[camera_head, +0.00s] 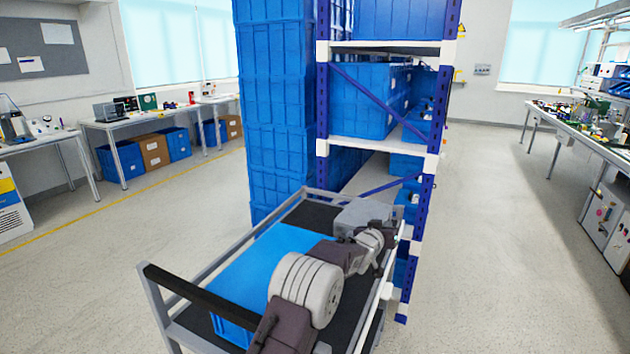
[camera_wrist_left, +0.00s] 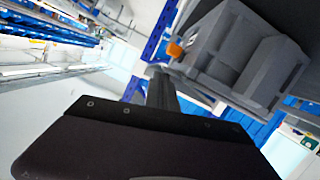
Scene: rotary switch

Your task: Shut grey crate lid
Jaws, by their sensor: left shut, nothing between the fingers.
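A grey crate (camera_head: 358,214) sits on the far right part of the cart, partly hidden behind my left arm. It also shows in the left wrist view (camera_wrist_left: 245,60), tilted in the picture, with a small orange part (camera_wrist_left: 175,50) at its left edge. I cannot tell how far its lid is open. My left gripper (camera_head: 390,240) is beside the crate at its right, near the cart's right rail. In the left wrist view the gripper fingers (camera_wrist_left: 162,90) are shut and empty, close to the crate; I cannot tell if they touch it. My right gripper is out of view.
The cart (camera_head: 185,290) has raised metal rails and a dark deck. A blue crate (camera_head: 262,265) takes up its near left part. A blue shelf rack (camera_head: 385,145) with stacked blue crates stands just behind. Open floor (camera_head: 510,240) lies to the right.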

